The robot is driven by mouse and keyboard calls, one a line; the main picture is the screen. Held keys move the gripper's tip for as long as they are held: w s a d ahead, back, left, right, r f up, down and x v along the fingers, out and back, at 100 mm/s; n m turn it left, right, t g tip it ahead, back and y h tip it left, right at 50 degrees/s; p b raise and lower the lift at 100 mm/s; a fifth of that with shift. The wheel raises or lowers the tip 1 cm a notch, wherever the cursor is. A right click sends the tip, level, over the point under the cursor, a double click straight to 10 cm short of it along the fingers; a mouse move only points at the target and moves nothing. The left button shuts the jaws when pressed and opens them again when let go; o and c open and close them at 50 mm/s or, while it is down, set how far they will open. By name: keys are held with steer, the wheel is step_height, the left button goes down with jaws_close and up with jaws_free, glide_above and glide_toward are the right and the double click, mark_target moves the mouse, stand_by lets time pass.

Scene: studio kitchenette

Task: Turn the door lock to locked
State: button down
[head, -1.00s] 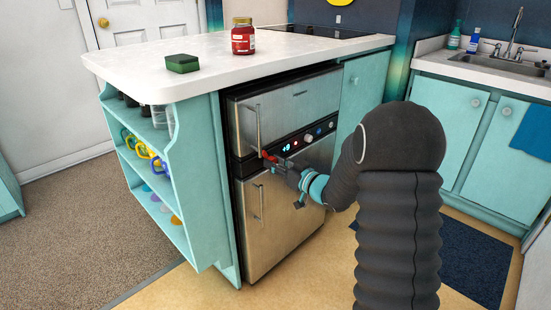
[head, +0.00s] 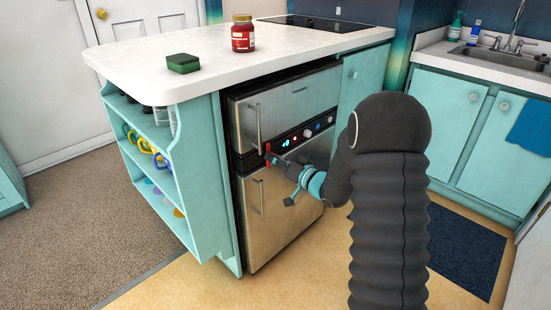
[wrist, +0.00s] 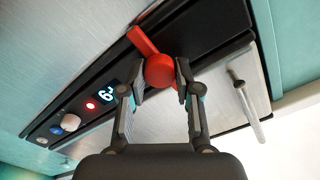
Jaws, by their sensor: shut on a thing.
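The door lock is a red knob with a lever (wrist: 143,41) on the dark strip of the fridge, seen close up in the wrist view. It also shows as a small red piece in the head view (head: 268,148). Its lever points to the upper left in the wrist view. My gripper (wrist: 160,78) has a finger on each side of the round red part and is shut on it. In the head view my gripper (head: 274,160) reaches the lock from the right and partly hides it.
The silver fridge has an upper door (head: 290,108) and a lower door (head: 285,215) with vertical handles near the lock. A lit display (wrist: 107,93) and several knobs share the strip. The white counter (head: 205,85) overhangs above, carrying a green sponge (head: 183,63) and a red jar (head: 243,36).

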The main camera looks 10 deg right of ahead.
stand_by(0.3)
steer(key=c, duration=0.8)
jaws_free()
steer(key=v, duration=1.2)
steer(key=shift+d, duration=0.1)
